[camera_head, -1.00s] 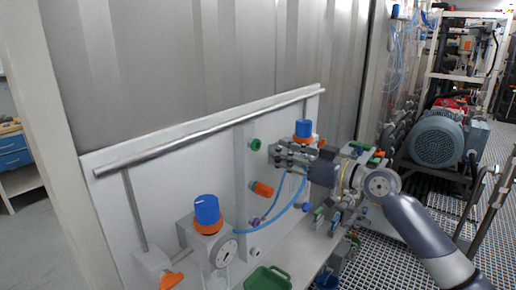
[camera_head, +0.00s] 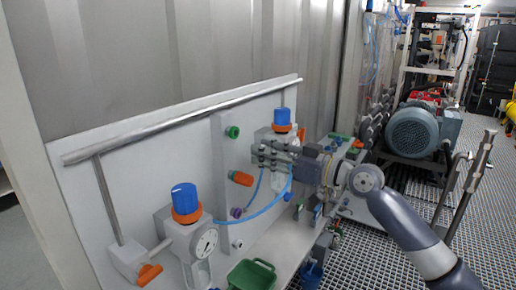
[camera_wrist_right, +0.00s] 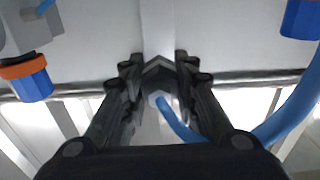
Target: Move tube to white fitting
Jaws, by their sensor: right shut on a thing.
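My right gripper (camera_head: 262,156) reaches in from the right, in front of the right regulator. Its fingers also show in the right wrist view (camera_wrist_right: 158,80), shut around a small dark piece. A blue tube (camera_head: 262,208) curves from near the left gauge up to the gripper's underside. A thinner blue length (camera_head: 255,187) runs from near the purple fitting up behind the fingers. Blue tubing also shows in the wrist view (camera_wrist_right: 292,112). The white fitting (camera_head: 238,244) is low on the panel, below the purple fitting (camera_head: 236,212). My left gripper is out of view.
A green fitting (camera_head: 232,132) and an orange fitting (camera_head: 240,178) sit above the purple one. The left regulator (camera_head: 185,200) with its gauge (camera_head: 205,242) stands left. A green bin (camera_head: 251,275) is below. A metal rail (camera_head: 190,118) crosses the panel top.

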